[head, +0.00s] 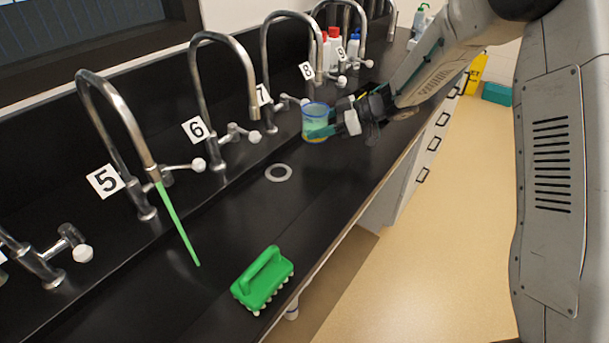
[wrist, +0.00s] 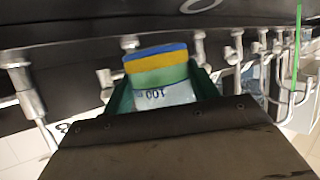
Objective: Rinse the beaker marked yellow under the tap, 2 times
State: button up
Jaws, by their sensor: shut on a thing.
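My gripper (head: 332,122) is shut on a small clear beaker (head: 315,118) with a blue rim. It holds the beaker roughly upright over the counter, in front of taps 7 and 8. In the wrist view the beaker (wrist: 158,72) shows blue, yellow and green bands and an upside-down "100", between my green fingers. Tap 7's spout (head: 318,78) appears above the beaker in the picture; I cannot tell whether it is directly over it. A green strand (head: 178,225) hangs from tap 5's spout (head: 154,174) to the counter; I cannot tell whether it is liquid or a tube.
Tap 6 (head: 254,108) stands left of the beaker. A round drain ring (head: 278,173) lies in the dark counter. A green brush (head: 263,279) sits near the front edge. Several bottles (head: 334,48) stand at the back. The counter between drain and brush is clear.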

aim_at(317, 142)
jog(key=shift+s+f+n+t+h, duration=0.4)
jog(key=shift+s+f+n+t, duration=0.1)
jog(key=shift+s+n+t, duration=0.25)
jog(key=shift+s+a+f+n+t, duration=0.3)
jog(key=shift+s+f+n+t, duration=0.25)
jog(key=shift+n, duration=0.3)
jog(key=shift+s+a+r+n+t+h, duration=0.2)
jog(key=shift+s+r+n+t+h, duration=0.1)
jog(key=shift+s+r+n+t, duration=0.3)
jog(key=shift+f, duration=0.2)
jog(key=shift+s+f+n+t, duration=0.2)
jog(key=shift+f+n+t, duration=0.5)
jog(key=shift+n, duration=0.4)
jog(key=shift+s+r+n+t+p, duration=0.15)
jog(key=shift+r+n+t+p, duration=0.75)
jog(key=shift+n, duration=0.3)
dwell(1.5)
jog(key=shift+s+a+f+n+t+p, duration=0.15)
jog(key=shift+s+n+t, duration=0.1)
jog(key=shift+s, duration=0.1)
jog(key=shift+s+a+f+n+t+p, duration=0.1)
jog(key=shift+s+n+t+p, duration=0.05)
jog(key=shift+s+n+t, duration=0.15)
dwell(0.6)
jog(key=shift+s+r+n, duration=0.1)
jog(key=shift+n, duration=0.15)
dwell(0.3)
